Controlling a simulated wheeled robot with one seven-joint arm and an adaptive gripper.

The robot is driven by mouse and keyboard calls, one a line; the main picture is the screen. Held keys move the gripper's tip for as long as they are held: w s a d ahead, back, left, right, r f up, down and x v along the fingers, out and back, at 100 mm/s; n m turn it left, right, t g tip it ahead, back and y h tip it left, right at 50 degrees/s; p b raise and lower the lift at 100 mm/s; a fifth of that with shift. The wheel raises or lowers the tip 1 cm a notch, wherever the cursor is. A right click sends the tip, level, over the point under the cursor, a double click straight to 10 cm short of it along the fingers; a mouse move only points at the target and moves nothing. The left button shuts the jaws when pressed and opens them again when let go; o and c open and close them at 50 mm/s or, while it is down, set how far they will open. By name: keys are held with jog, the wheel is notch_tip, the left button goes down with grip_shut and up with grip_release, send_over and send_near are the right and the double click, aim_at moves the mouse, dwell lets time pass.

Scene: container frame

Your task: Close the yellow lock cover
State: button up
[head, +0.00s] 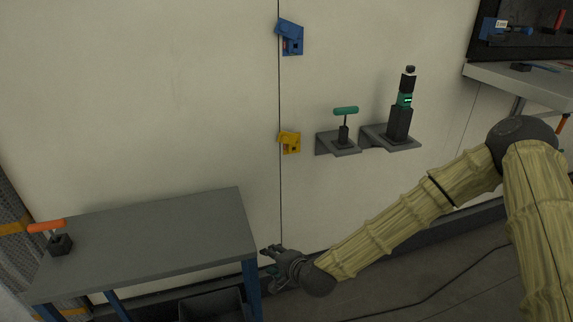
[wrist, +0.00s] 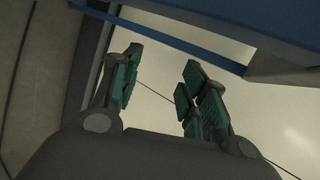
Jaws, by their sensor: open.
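The yellow lock cover (head: 289,142) is on the white wall panel, beside the thin vertical seam. Whether its cover part stands open is too small to tell. A blue lock cover (head: 290,38) sits higher on the same seam. My gripper (head: 268,255) is low in the head view, below the yellow lock cover and just right of the grey table's corner, well apart from the lock. In the wrist view my gripper (wrist: 160,85) shows two green-padded fingers spread apart with nothing between them. The yellow lock cover is not in the wrist view.
The grey table (head: 150,240) with blue legs stands left of my gripper, close to it. Two wall shelves right of the yellow lock hold a green-handled tool (head: 345,112) and a dark bottle-shaped device (head: 401,112). An orange-handled tool (head: 47,227) stands on the table.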

jog(key=w+r+m+t+b, duration=0.45)
jog(key=w+r, duration=0.35)
jog(key=w, duration=0.4)
jog(key=m+t+h+b, duration=0.1)
jog(key=m+t+b, duration=0.3)
jog(key=m+b, duration=0.2)
send_near(286, 141)
jog(key=shift+n, duration=0.35)
jog(key=x, duration=0.9)
jog(key=shift+w, duration=0.25)
jog(key=shift+c, duration=0.3)
grip_shut()
